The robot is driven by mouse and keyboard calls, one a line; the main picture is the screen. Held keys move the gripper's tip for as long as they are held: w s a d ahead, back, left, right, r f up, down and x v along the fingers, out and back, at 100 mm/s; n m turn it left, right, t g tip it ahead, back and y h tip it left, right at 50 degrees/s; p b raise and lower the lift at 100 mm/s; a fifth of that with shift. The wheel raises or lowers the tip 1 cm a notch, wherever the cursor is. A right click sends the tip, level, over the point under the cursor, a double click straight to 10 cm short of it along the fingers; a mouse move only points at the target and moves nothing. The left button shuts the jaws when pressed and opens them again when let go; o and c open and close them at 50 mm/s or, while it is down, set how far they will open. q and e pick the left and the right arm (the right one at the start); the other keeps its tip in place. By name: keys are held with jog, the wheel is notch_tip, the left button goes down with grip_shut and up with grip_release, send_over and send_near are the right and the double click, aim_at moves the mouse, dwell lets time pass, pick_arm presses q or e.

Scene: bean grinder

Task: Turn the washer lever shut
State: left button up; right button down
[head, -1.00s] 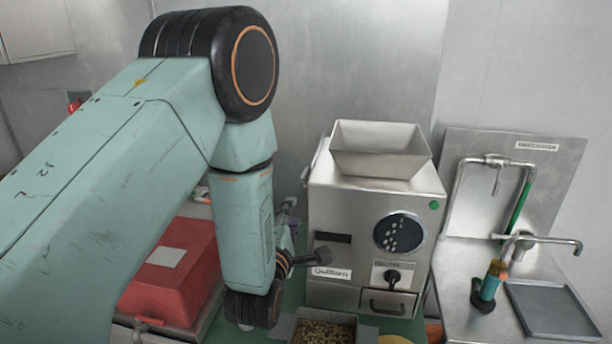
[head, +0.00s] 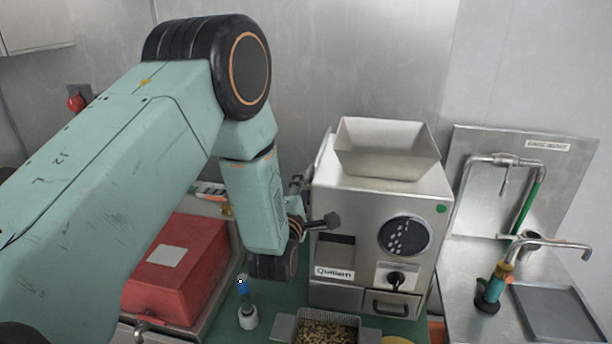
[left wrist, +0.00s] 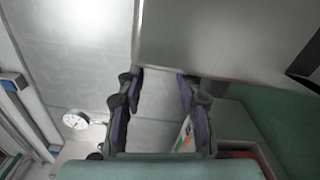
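The washer lever cannot be told for sure. A bent metal tap (head: 545,243) at the right sink and a teal-and-orange upright piece (head: 492,288) below it are visible, with nothing of mine near them. My left gripper (head: 314,203) is at the left side of the steel grinder (head: 345,290), largely behind my own arm. In the left wrist view my left gripper (left wrist: 158,92) has its two dark fingers spread, with nothing held between them. A grey metal body (left wrist: 235,40) lies close beyond the fingers at upper right. My right gripper is out of view.
A red box (head: 175,265) stands at left. A blue-topped piece (head: 246,305) and a tray of beans (head: 325,330) are on the green surface. A hopper (head: 388,148) tops the grinder. A flat grey tray (head: 560,310) lies at right. A red knob (head: 76,101) is on the left wall.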

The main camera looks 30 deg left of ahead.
aim_at(307, 182)
pick_arm(q)
jog(key=x, duration=0.4)
jog(key=shift+w+d+p, duration=0.15)
jog(key=shift+d+p, duration=0.05)
jog(key=shift+p, duration=0.1)
jog(key=shift+w+a, duration=0.2)
jog(key=shift+a, duration=0.05)
jog(key=shift+w, duration=0.15)
jog(key=shift+d, duration=0.1)
jog(key=c, duration=0.3)
grip_shut()
